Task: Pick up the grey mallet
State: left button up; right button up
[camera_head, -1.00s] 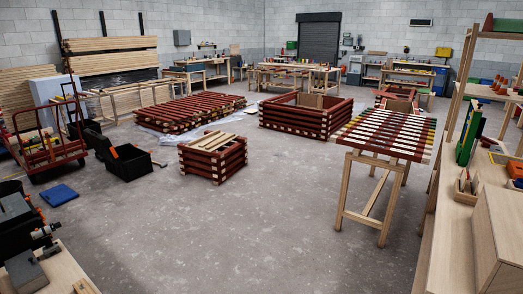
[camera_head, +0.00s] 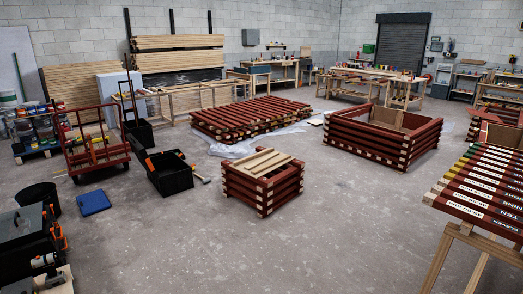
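A small mallet-like tool (camera_head: 202,178) with a pale handle lies on the concrete floor, just right of a black open crate (camera_head: 170,174). Its head is too small to tell its colour for sure. No other mallet can be made out in the head view. Neither of my grippers shows in the head view.
A slatted red batten stack (camera_head: 262,184) stands right of the tool. A blue flat box (camera_head: 93,202) and a red trolley (camera_head: 95,155) are to the left. A trestle table with painted battens (camera_head: 480,185) is at right.

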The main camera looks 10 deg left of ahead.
aim_at(205, 181)
jog(key=i+j+u, duration=0.2)
jog(key=i+u, duration=0.15)
jog(key=i, duration=0.2)
jog(key=i+u, duration=0.35)
jog(key=i, duration=0.2)
jog(key=i+l+u, duration=0.1)
jog(key=i+u, duration=0.25)
jog(key=i, duration=0.2)
jog(key=i+l+u, duration=0.4)
jog(key=i, duration=0.15)
jog(key=i+z, duration=0.1)
jog(key=i, duration=0.4)
jog(key=i+j, duration=0.1)
jog(key=i, duration=0.4)
jog(key=i+z, duration=0.15)
jog(key=i, duration=0.4)
jog(key=i+j+z, duration=0.1)
jog(key=i, duration=0.4)
jog(key=i+j+z, duration=0.1)
jog(key=i+j, duration=0.15)
jog(key=i, duration=0.25)
jog(key=i+z, duration=0.2)
jog(key=i, duration=0.4)
jog(key=i+j+z, duration=0.25)
jog(key=i, duration=0.3)
jog(key=i+l, duration=0.05)
jog(key=l, duration=0.05)
